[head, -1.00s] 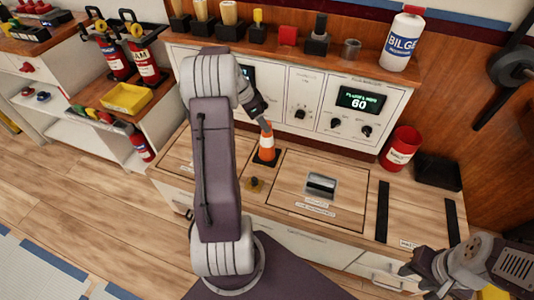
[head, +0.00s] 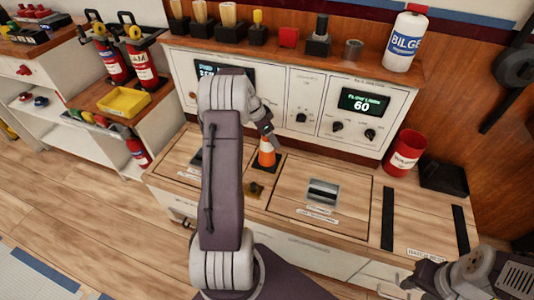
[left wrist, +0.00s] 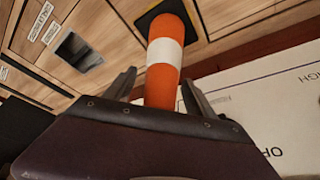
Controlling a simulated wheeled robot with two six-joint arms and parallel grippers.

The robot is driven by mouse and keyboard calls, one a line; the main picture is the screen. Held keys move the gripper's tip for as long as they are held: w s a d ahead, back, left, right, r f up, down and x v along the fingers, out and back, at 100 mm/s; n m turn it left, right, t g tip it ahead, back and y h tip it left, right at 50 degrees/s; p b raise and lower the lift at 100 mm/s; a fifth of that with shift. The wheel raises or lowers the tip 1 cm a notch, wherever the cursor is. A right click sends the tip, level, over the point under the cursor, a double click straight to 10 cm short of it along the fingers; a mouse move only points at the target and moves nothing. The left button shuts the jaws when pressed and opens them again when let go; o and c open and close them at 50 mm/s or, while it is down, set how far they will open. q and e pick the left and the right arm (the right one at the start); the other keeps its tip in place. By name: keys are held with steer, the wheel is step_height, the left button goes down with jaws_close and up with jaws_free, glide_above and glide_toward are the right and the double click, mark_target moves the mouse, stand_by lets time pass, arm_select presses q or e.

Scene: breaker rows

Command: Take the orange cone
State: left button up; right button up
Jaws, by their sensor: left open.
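The orange cone (head: 267,155) with a white band and a dark square base stands upright on the wooden counter, left of the recessed metal handle. In the left wrist view the cone (left wrist: 164,62) shows between the two fingers. My left gripper (head: 267,130) is open at the cone's top, with one finger on each side (left wrist: 158,78). I cannot tell whether either finger touches it. The cone's tip is hidden behind the gripper body in the wrist view. My right gripper (head: 412,284) is at the lower right, away from the cone, its fingers unclear.
A control panel (head: 310,115) with displays and knobs rises behind the cone. A red can (head: 404,153) and a black box (head: 443,177) stand at the counter's right. The recessed handle (head: 323,192) is right of the cone.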

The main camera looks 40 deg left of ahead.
arm_select(q)
jaws_close()
steer(key=shift+r, duration=0.1)
